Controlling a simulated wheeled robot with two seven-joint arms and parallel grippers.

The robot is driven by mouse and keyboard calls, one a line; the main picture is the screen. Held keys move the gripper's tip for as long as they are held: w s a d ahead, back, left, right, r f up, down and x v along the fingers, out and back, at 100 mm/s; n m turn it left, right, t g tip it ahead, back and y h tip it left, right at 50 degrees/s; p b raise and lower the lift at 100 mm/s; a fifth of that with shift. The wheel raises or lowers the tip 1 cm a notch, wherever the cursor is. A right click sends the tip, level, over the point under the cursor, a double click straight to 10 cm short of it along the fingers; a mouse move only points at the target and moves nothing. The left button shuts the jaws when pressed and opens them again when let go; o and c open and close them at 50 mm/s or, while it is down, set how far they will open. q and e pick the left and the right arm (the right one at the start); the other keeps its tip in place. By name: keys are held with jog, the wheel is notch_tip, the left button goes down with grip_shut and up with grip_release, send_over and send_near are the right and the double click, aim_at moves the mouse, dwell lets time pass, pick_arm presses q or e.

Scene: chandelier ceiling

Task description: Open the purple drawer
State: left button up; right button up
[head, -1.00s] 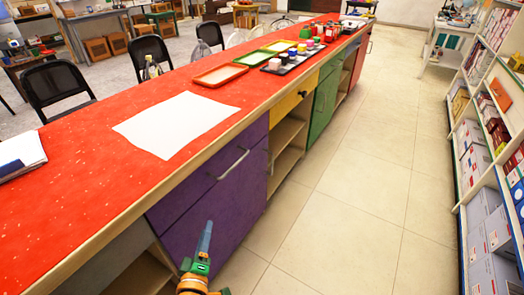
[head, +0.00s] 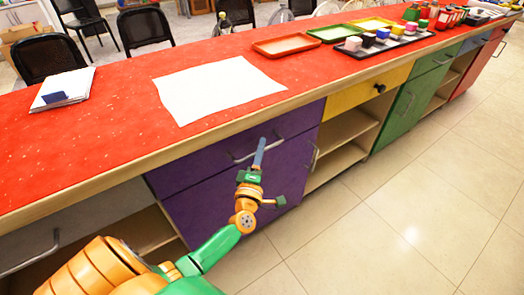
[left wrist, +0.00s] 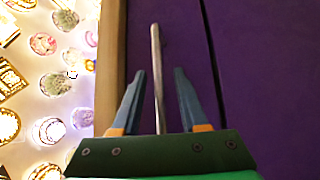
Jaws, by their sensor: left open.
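The purple drawer (head: 200,170) is the top purple panel under the red counter, above a purple cabinet door (head: 205,210). Its front looks flush with the cabinet. It has a grey bar handle (head: 236,158). My left gripper (head: 260,150) is at the handle, in front of the drawer. In the left wrist view, the handle bar (left wrist: 157,75) runs between the two blue fingers of my left gripper (left wrist: 160,95), with gaps on both sides. The fingers are open. In the head view the gripper hides part of the handle. My right gripper is not in view.
The red counter (head: 110,120) with its wooden edge overhangs the drawer. White paper (head: 215,90) lies on top. A yellow drawer (head: 350,95) and open shelves (head: 345,140) are to the right. The tiled floor (head: 400,220) in front is clear.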

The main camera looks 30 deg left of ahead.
pick_arm(q)
grip_shut()
dwell(1.4)
